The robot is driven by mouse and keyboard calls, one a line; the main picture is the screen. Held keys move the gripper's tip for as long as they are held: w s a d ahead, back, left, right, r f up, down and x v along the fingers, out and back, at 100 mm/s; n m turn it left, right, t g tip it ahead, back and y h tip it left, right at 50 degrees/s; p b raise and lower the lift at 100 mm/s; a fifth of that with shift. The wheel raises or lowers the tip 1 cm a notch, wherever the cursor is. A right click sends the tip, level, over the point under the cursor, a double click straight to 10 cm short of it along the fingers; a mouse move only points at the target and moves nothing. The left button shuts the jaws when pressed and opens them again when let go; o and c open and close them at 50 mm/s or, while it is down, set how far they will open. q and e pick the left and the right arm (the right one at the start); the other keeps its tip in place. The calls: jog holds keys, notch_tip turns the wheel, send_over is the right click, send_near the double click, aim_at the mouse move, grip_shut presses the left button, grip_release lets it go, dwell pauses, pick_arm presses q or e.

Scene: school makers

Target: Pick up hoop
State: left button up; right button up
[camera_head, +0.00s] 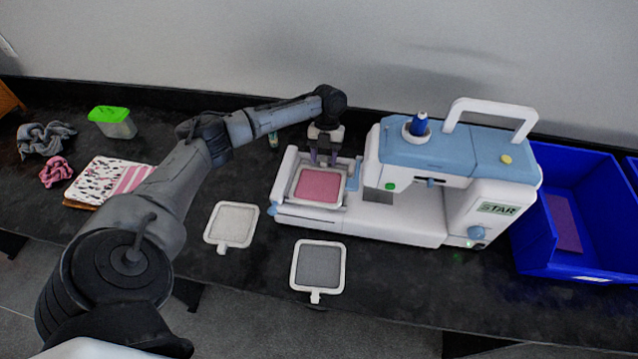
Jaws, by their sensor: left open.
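A square white hoop (318,187) with pink fabric sits on the bed of the white and blue sewing machine (400,218). A second hoop (231,225) with cream fabric lies flat on the black table, left of the machine. A third hoop (318,266) with grey fabric lies flat in front of the machine. My left gripper (323,160) points down at the back edge of the pink-fabric hoop. Its fingers are apart; I cannot tell whether they touch the hoop. My right gripper is not in view.
A blue bin (590,265) with a purple piece inside stands right of the machine. At the left lie folded fabrics (105,182), a pink scrunchie (56,171), grey cloth (45,138) and a green-lidded box (113,121). A wall runs behind the table.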

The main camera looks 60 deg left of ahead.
pick_arm(q)
jog(key=shift+f, duration=0.2)
jog(key=shift+c, duration=0.2)
grip_shut()
notch_tip(320, 180, up, 18)
jog(key=p, duration=0.4)
dwell(0.4)
